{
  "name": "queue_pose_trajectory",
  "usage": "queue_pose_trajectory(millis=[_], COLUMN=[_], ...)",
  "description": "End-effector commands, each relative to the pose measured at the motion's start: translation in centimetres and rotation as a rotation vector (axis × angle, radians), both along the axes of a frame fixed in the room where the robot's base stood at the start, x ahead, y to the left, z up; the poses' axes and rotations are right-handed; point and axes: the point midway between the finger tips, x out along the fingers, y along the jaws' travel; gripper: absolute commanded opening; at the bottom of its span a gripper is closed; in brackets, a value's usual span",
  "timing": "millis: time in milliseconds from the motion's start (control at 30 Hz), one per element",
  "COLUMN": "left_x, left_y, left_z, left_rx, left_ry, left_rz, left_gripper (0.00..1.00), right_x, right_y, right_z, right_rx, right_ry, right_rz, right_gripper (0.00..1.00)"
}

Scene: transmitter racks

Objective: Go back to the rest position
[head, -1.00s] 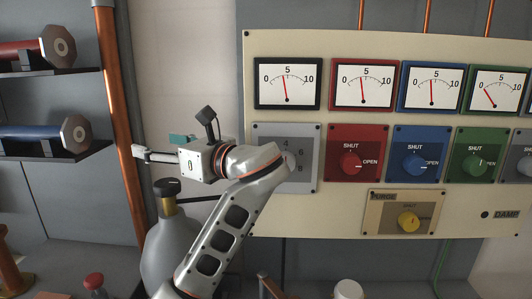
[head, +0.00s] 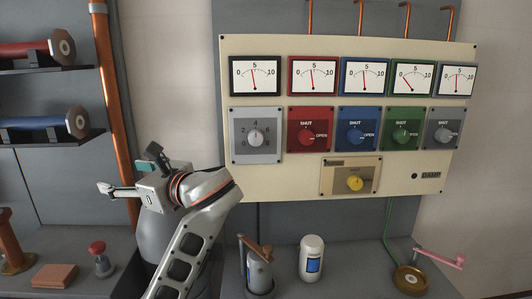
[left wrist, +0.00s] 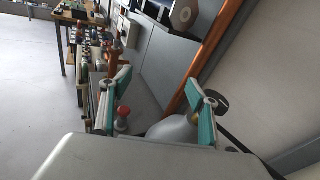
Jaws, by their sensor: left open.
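My left gripper (head: 112,190) hangs in the air at the left of the head view, in front of the grey wall and left of the control panel (head: 300,190). Its fingers point left. In the left wrist view the gripper (left wrist: 158,95) shows two fingers with teal pads, spread wide apart with nothing between them. A grey rounded vessel (left wrist: 172,132) shows beyond the fingers there; in the head view it is mostly hidden behind my left arm. My right gripper is not in view.
Below stand a white bottle (head: 311,258), a red-topped button (head: 98,258) and a brass dish (head: 410,280). Shelves with cylinders (head: 40,127) stand at left.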

Motion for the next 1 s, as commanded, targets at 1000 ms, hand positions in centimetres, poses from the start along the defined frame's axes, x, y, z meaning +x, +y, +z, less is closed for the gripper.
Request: queue_pose_trajectory(millis=[1000], left_x=[-22.1], left_y=[5.7], left_z=[-38.6], left_rx=[-1.250], left_ry=[-0.704], left_rz=[0.264], left_gripper=[0.61], right_x=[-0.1], right_y=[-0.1], right_z=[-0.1], right_rx=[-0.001], right_ry=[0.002], right_rz=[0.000], right_gripper=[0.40])
